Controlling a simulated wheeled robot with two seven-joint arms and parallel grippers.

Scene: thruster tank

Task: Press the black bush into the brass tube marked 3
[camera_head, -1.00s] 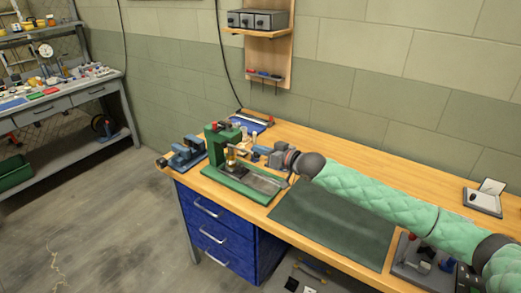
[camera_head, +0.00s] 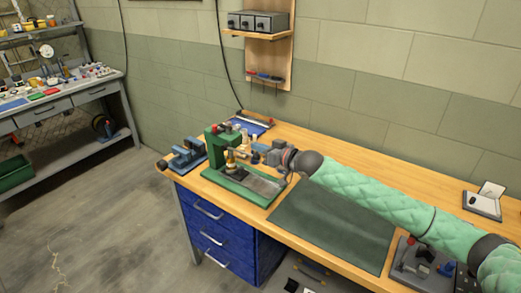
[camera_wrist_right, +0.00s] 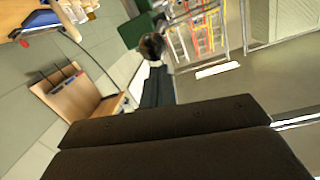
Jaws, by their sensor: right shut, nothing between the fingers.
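The green press (camera_head: 215,148) stands on the bench with its long green base. A small brass-coloured upright piece (camera_head: 231,158) is under its head; I cannot read a number on it, nor tell whether it is the tube marked 3. I cannot make out the black bush. My right gripper (camera_head: 257,148) is just right of the press head, apart from the brass piece. In the right wrist view its dark fingers (camera_wrist_right: 175,140) lie shut together with nothing between them. Part of the green press (camera_wrist_right: 133,30) shows beyond them. My left gripper is out of view.
A blue vise-like tool (camera_head: 185,155) stands left of the press. A blue tray (camera_head: 250,126) and small pale pieces lie behind it. A dark green mat (camera_head: 330,226) lies bare to the right. A grey fixture (camera_head: 420,262) is at the front right.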

